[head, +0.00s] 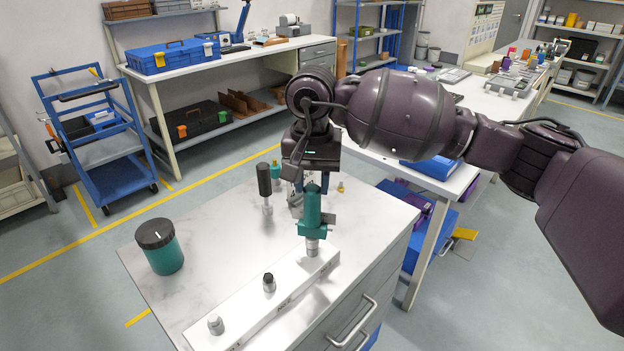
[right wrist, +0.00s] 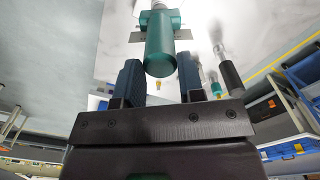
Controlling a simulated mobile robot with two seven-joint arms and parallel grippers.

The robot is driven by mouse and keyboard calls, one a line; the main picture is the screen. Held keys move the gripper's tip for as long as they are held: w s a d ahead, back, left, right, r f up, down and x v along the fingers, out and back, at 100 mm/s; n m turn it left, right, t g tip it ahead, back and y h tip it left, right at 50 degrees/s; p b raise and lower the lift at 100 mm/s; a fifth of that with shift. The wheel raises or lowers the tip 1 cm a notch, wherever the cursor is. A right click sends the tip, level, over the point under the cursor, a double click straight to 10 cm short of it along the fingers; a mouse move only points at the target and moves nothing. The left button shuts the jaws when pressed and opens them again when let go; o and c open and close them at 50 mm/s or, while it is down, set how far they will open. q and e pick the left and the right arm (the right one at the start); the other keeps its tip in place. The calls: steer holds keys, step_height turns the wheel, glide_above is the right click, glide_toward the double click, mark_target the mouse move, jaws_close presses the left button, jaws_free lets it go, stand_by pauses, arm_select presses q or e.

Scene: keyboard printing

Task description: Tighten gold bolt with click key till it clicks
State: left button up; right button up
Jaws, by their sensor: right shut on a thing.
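A teal-handled tool (head: 313,208), which I take to be the click key, stands upright on the far right end of a white bar (head: 243,300). A grey collar crosses it and its silver lower end meets the bar. My right gripper (head: 312,184) is shut on the teal handle near its top; the handle also shows between the fingers in the right wrist view (right wrist: 162,45). The bolt under the tool is hidden, so I cannot tell its colour. A black-topped bolt (head: 269,283) and a silver bolt (head: 215,323) stand along the bar. My left gripper is not in view.
A black-handled tool (head: 265,182) and another teal-handled tool (head: 276,170) stand behind the bar. A small yellowish piece (head: 341,186) is near the back right. A teal jar with a black lid (head: 161,248) stands at the left. The white tabletop (head: 215,240) between is clear.

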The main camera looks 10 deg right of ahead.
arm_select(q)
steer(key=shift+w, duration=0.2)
arm_select(e)
jaws_close()
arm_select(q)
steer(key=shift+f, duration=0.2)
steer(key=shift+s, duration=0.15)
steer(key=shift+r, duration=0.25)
arm_select(e)
steer(key=shift+r+p, duration=0.75)
steer(key=shift+r, duration=2.75)
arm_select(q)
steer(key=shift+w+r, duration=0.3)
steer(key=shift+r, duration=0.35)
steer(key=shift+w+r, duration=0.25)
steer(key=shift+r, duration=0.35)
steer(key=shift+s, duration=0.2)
arm_select(e)
steer(key=shift+f, duration=0.1)
